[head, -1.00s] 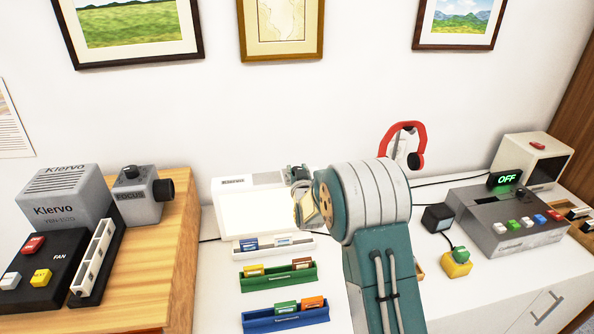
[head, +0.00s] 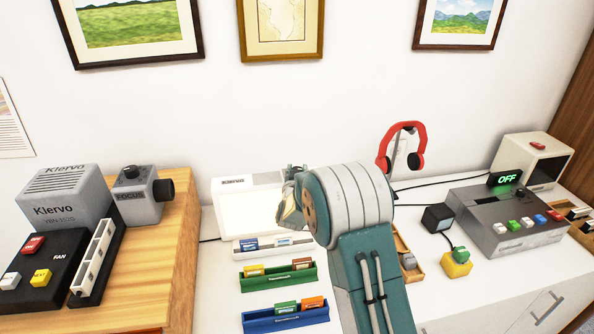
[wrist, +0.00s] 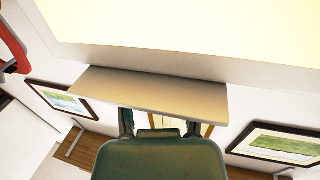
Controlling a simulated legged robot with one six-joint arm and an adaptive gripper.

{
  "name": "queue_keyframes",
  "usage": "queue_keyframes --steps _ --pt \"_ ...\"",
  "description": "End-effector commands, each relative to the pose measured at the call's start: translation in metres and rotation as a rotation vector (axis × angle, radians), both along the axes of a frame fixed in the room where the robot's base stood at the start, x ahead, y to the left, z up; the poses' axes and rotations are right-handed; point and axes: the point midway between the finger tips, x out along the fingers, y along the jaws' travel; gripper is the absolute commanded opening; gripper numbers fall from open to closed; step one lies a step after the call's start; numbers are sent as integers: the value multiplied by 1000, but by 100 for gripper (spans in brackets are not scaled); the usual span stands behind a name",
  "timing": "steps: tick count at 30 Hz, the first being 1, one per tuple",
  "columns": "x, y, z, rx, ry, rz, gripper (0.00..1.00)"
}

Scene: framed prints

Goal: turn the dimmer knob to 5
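I cannot make out the dimmer knob in either view. A white light panel (head: 240,215) with a Kiervo label lies on the white cabinet, and my gripper (head: 291,180) is over its right end, hiding part of it. In the wrist view, a bright lit surface (wrist: 190,35) fills the top, with a beige bar (wrist: 150,92) below it. The two fingers of my gripper (wrist: 158,120) stand apart near the bar's lower edge, with nothing seen between them. Whether they touch the bar is unclear.
Slide holders in white, green (head: 277,277) and blue (head: 285,319) lie in front of the panel. Red headphones (head: 384,155) hang on a stand to the right. A wooden table (head: 160,260) is left.

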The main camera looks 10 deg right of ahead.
Motion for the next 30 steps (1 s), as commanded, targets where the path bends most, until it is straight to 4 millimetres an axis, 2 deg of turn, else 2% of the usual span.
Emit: queue_keyframes --steps 1,2,3,17,20,30 --pt "1 1 1 -1 -2 3 64" --pt "1 1 1 -1 -2 3 78" --pt "0 1 1 -1 -2 3 82" --pt "-6 2 1 -1 -2 2 82" --pt "-19 6 1 -1 0 3 82" --pt "-85 25 0 -2 1 4 82"
